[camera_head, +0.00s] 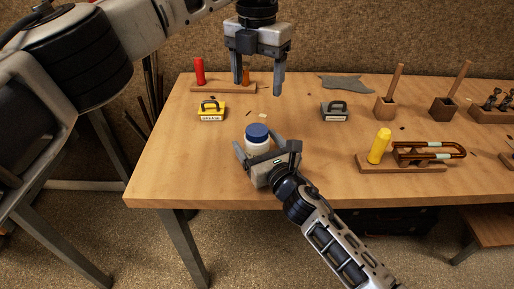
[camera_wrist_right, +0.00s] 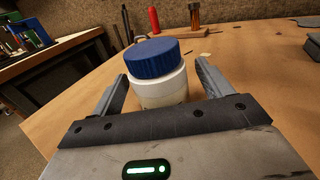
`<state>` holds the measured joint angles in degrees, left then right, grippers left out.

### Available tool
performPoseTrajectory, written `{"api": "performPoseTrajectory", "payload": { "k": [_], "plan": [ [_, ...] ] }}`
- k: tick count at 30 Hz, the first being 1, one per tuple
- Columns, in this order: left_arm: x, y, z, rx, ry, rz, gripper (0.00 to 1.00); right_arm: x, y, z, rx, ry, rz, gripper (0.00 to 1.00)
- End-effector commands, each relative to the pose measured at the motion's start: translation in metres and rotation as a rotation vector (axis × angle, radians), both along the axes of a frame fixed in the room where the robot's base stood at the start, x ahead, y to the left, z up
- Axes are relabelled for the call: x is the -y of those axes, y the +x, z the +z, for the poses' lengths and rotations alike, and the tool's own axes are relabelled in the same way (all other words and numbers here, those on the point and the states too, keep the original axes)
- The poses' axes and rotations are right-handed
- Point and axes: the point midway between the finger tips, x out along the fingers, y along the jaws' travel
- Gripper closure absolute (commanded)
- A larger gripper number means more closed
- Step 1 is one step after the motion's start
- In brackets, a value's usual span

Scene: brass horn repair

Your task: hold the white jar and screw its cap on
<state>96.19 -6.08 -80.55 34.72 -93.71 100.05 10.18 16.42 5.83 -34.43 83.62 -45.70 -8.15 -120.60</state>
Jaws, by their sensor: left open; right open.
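The white jar (camera_head: 257,147) stands upright near the front edge of the wooden table, with the blue cap (camera_head: 257,132) on top of it. In the right wrist view the jar (camera_wrist_right: 161,92) and the blue cap (camera_wrist_right: 153,58) are between the fingers, with a gap on each side. My right gripper (camera_head: 262,146) is open around the jar. My left gripper (camera_head: 258,84) is open and empty, pointing down above the table behind the jar. The jar's lower part is hidden by my right gripper.
A yellow block with a handle (camera_head: 211,110) and a grey one (camera_head: 335,111) stand behind the jar. A rack with a red cylinder (camera_head: 199,71) is at the back left. A holder with a yellow cylinder (camera_head: 379,146) and brass tubing (camera_head: 430,144) is right. Table between is mostly clear.

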Motion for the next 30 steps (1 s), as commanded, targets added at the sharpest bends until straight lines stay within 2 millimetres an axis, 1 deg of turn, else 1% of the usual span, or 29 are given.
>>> {"api": "performPoseTrajectory", "payload": {
  "k": [4, 7, 15, 21, 25, 30],
  "plan": [
    [0.0, 0.0, 0.001, 0.0, 0.0, 0.0, 0.28, 0.005, -0.009, -0.001, -0.001, -0.002, 0.0, 0.22],
    [0.0, 0.0, 0.003, 0.0, 0.0, 0.0, 0.28, 0.012, -0.023, -0.001, -0.001, -0.004, 0.0, 0.22],
    [0.0, 0.0, 0.002, 0.0, 0.0, 0.0, 0.28, 0.041, -0.083, -0.002, -0.003, -0.003, 0.001, 0.22],
    [0.0, 0.0, -0.002, 0.0, 0.0, 0.0, 0.28, 0.059, -0.12, -0.002, -0.004, -0.001, 0.001, 0.22],
    [0.0, 0.0, -0.005, 0.0, 0.0, 0.0, 0.28, 0.067, -0.134, -0.002, -0.002, -0.001, -0.001, 0.22],
    [0.0, 0.0, -0.006, 0.0, 0.0, 0.0, 0.28, 0.07, -0.143, -0.001, -0.002, 0.0, 0.0, 0.22]
  ]
}}
